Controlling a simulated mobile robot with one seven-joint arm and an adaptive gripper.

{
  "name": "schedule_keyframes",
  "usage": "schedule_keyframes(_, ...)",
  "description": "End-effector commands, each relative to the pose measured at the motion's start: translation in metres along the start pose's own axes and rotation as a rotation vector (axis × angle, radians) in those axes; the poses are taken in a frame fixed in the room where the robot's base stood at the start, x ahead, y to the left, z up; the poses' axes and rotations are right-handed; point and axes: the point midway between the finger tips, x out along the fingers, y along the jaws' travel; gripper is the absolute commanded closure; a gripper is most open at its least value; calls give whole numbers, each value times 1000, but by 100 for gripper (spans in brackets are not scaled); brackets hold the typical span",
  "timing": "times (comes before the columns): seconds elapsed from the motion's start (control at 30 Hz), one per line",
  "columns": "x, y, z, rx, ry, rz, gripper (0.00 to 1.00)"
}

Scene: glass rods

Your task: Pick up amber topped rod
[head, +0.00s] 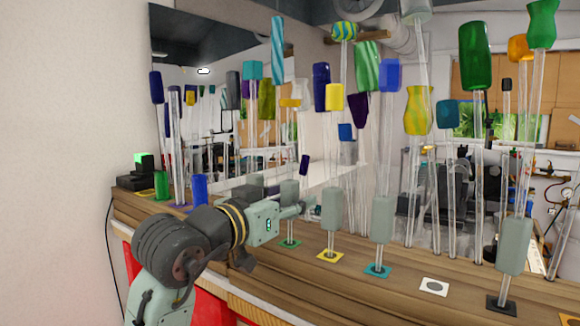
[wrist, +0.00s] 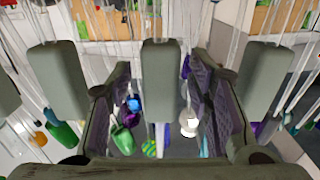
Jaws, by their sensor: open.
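Several clear rods with coloured glass tops stand on a wooden counter. An orange, amber-like top (head: 520,48) is at the upper right of the head view, far from my gripper. I cannot tell for sure that it is the amber one; yellow tops (head: 418,110) also show. My gripper (head: 300,210) is at the counter's left part, beside grey-green blocks on the rods. In the wrist view my gripper (wrist: 160,68) is open, with one grey-green block (wrist: 162,85) seen between its fingers. An orange top (wrist: 40,138) shows at the lower left there.
More grey-green blocks (head: 382,220) line the front row, above coloured square pads (head: 377,271). In the wrist view blocks flank both fingers (wrist: 57,85). A mirror (head: 210,45) stands at the back left. The bare counter edge (head: 330,285) lies in front.

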Motion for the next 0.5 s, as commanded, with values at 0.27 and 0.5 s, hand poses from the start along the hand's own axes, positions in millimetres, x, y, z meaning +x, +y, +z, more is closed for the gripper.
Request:
schedule_keyframes(0.27,1,0,0,1,1,-1,57)
schedule_keyframes(0.5,0,0,0,1,1,-1,73)
